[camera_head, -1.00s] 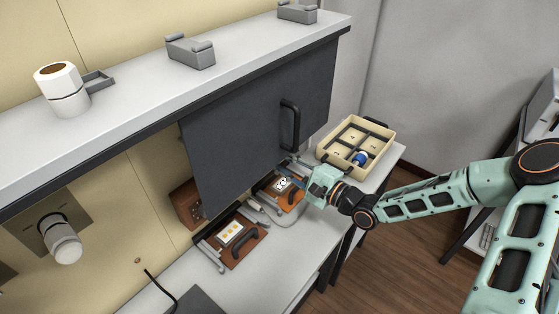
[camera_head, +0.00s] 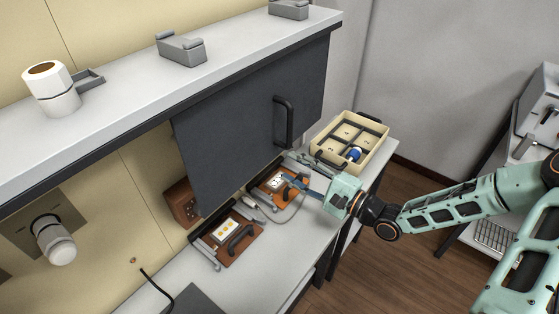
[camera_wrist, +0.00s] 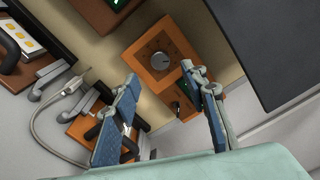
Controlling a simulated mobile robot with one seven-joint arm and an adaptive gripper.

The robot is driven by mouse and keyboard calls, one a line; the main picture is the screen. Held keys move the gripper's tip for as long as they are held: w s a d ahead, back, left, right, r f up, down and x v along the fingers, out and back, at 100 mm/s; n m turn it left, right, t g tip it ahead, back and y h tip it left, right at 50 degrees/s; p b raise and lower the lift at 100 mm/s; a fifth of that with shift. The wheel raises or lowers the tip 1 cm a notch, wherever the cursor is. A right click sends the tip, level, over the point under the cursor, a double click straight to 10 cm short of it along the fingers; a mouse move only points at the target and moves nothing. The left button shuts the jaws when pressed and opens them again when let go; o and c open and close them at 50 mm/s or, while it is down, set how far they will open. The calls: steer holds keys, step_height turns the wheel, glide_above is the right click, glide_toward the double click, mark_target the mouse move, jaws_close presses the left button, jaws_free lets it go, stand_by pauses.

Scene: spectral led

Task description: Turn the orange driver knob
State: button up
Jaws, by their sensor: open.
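The box and knob are hidden behind the dark panel in the head view. My gripper (camera_wrist: 162,80) is open, with its two blue fingers apart and nothing between them. The knob shows beyond the gap between the fingertips, and I see no contact. In the head view, my gripper (camera_head: 288,180) is over the right orange-brown board (camera_head: 270,190), below the dark panel.
The dark panel (camera_head: 245,120) with a black handle hangs above the work area. A brown board (camera_head: 240,251) with a black handle lies to the left. A cream divided tray (camera_head: 352,135) sits at the right end of the bench. A pale cable (camera_wrist: 38,125) loops at left.

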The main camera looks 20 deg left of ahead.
steer(key=v, duration=0.5)
stand_by(0.9)
step_height(320, 180, down, 4)
steer(key=w+a+n+t+h+b, duration=0.1)
steer(key=w+a+n+b, duration=0.2)
steer(key=n+b, duration=0.25)
step_height(320, 180, up, 4)
steer(key=s+n+g+y+b, duration=0.1)
steer(key=s+n+b, duration=0.1)
steer(key=n+b, duration=1.3)
steer(key=w+a+n+p, duration=0.1)
steer(key=w+a+n, duration=0.1)
steer(key=a, duration=0.6)
steer(key=shift+w+p, duration=0.3)
steer(key=shift+w, duration=0.55)
